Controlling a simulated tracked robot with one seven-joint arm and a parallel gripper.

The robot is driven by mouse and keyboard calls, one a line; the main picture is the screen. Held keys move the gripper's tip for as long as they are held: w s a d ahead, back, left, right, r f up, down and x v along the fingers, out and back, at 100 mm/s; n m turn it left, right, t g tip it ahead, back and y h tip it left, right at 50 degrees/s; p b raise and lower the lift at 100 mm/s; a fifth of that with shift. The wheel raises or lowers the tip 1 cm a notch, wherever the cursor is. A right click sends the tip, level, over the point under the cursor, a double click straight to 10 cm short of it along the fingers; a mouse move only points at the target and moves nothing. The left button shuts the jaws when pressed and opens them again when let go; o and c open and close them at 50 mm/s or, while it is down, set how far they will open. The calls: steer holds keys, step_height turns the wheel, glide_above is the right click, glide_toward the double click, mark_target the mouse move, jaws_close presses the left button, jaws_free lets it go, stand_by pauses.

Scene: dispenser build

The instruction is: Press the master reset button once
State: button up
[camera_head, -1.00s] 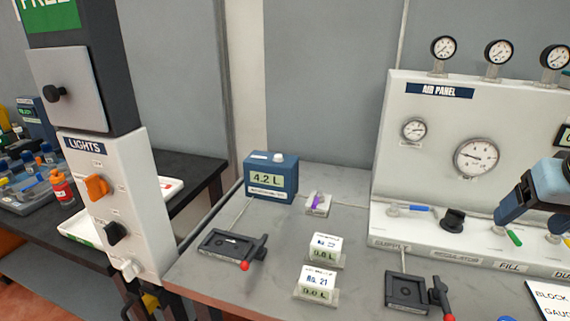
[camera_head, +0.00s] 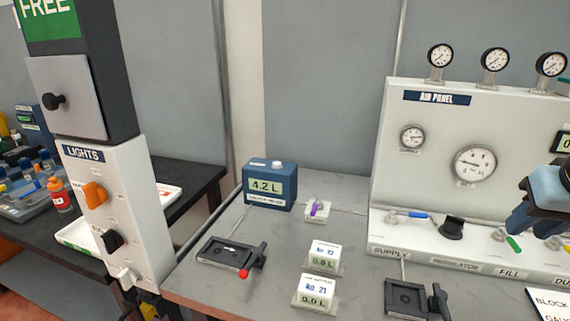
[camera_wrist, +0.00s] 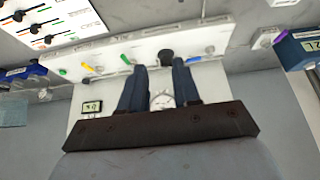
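A blue box (camera_head: 270,187) with a display reading 4.2 L stands at the back of the grey table, with a white button (camera_head: 278,163) on its top. No label for a master reset button is readable, so I cannot tell whether this is it. The box also shows at the upper right of the wrist view (camera_wrist: 297,50). My gripper (camera_wrist: 158,70) is open and empty, its two blue fingers apart in front of the air panel (camera_wrist: 215,78). In the head view my arm's end is at the right edge, well away from the blue box.
The air panel (camera_head: 392,155) with gauges, valves and a black knob (camera_head: 452,228) fills the right. Small display blocks (camera_head: 316,290) and a black lever device (camera_head: 228,252) stand on the table. A lights post (camera_head: 133,215) rises at left.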

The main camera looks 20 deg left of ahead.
jaws_close()
stand_by(1.1)
